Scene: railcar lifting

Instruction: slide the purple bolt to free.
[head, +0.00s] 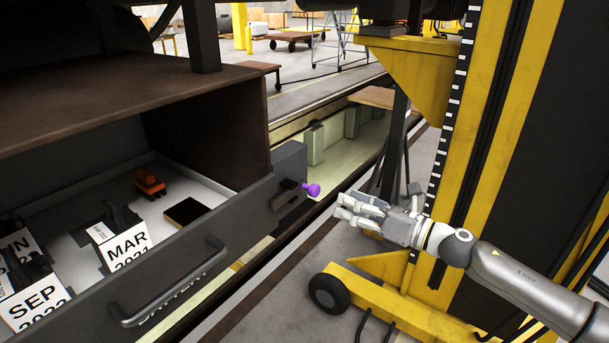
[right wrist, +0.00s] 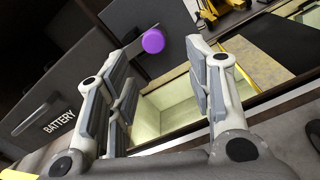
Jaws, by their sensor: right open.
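In the right wrist view the purple bolt (right wrist: 153,41) shows ahead, beyond and between the fingertips. My right gripper (head: 345,209) is open and empty, just right of the knob and apart from it. In the right wrist view its fingers (right wrist: 163,65) stand wide apart. My left gripper is not in view.
The open drawer (head: 190,265) with a bar handle (head: 170,292) holds month-labelled cards (head: 122,241) and a small orange object (head: 149,182). A yellow lifting column (head: 480,130) with a wheeled base (head: 330,293) stands close behind my right arm. An open pit (head: 335,150) lies beyond.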

